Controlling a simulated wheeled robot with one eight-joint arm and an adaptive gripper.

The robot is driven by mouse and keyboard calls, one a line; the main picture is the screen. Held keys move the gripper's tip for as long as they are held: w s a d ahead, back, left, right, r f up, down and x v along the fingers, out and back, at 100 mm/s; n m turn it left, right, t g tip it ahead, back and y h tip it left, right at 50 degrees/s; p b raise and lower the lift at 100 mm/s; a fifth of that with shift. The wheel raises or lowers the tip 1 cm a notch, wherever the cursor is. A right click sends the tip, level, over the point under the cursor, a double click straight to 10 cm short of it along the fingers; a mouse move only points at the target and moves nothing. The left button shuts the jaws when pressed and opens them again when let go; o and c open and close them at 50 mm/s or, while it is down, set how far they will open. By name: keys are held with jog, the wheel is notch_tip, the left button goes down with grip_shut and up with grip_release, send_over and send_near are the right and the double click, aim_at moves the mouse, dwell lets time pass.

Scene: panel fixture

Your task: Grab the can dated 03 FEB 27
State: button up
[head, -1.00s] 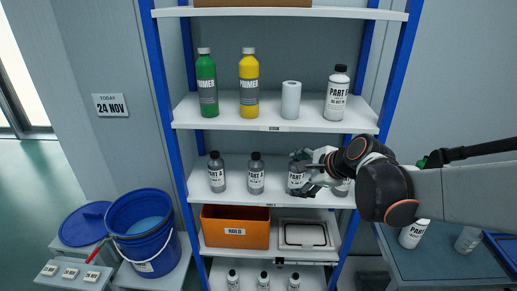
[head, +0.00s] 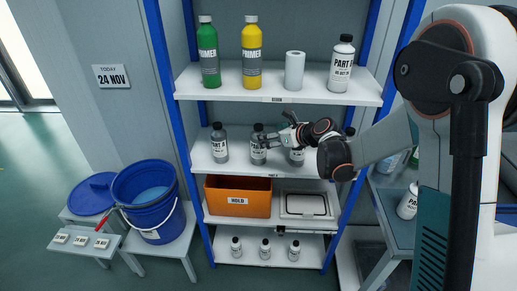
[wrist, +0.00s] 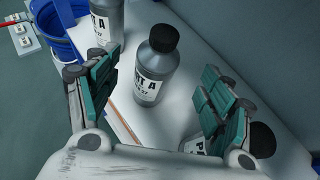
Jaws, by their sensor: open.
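Grey cans with black caps stand upright on the second shelf: a left one (head: 219,147), a middle one (head: 258,154) and a third (head: 297,158) partly behind my arm. My gripper (head: 272,141) is at the middle can's right side. In the wrist view my gripper (wrist: 163,64) is open and empty, its teal-padded fingers either side of a can (wrist: 150,75). That can's label reads "PART A", with a date line ending in 27; the rest is unclear. Another can (wrist: 106,22) stands beyond the left finger. A third is mostly hidden by the right finger.
The upper shelf holds green (head: 208,55) and yellow (head: 251,55) primer bottles, a white roll (head: 294,72) and a Part B bottle (head: 341,65). Below are an orange HOLD bin (head: 238,198) and small bottles. A blue bucket (head: 148,205) stands left. A wall sign (head: 111,76) reads 24 NOV.

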jog(key=b+x, duration=0.2)
jog(key=x, duration=0.5)
jog(key=shift+w+a+f, duration=0.15)
jog(key=shift+a+f, duration=0.1)
jog(key=shift+a, duration=0.05)
grip_shut()
